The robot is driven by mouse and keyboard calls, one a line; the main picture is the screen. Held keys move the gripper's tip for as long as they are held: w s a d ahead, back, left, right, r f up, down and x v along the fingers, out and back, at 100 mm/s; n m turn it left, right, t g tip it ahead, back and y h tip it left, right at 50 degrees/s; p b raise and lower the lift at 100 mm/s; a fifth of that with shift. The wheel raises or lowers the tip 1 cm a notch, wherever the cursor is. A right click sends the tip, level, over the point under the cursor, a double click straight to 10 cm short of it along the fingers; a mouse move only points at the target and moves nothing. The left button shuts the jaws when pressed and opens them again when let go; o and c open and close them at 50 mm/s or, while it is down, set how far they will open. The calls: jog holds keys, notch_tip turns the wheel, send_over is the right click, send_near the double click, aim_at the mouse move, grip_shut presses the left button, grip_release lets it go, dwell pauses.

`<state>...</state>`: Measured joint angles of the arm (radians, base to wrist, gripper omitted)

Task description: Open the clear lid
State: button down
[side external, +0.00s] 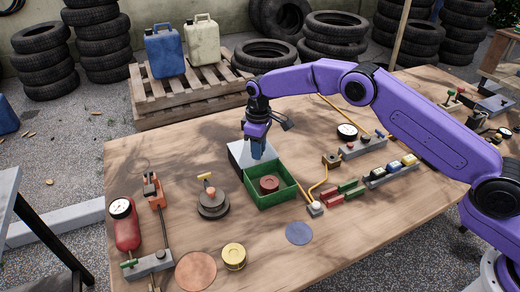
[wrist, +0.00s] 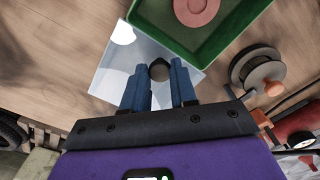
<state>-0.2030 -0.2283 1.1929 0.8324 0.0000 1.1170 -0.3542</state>
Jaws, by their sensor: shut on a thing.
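The green box (side external: 283,194) stands on the wooden table with its top uncovered. A round red piece (side external: 269,184) lies inside it; it also shows in the wrist view (wrist: 196,10). The clear lid (side external: 238,153) is a pale see-through panel at the box's back edge, swung away from the opening. In the wrist view the lid (wrist: 112,68) lies beside the green wall, with a dark knob (wrist: 160,70) on it. My gripper (side external: 257,152) has its blue fingers on both sides of this knob and is shut on it. The lid's exact tilt is hard to tell.
Red and green blocks (side external: 345,190), an orange hose and a white button (side external: 315,208) are close on the right. A flat blue disc (side external: 299,233) lies in front.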

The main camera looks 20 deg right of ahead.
jog(key=shift+a, duration=0.1)
jog(key=c, duration=0.9)
grip_release()
notch_tip(320, 180, up, 17)
jog(key=shift+r, duration=0.2)
jog(key=shift+s+r, duration=0.1)
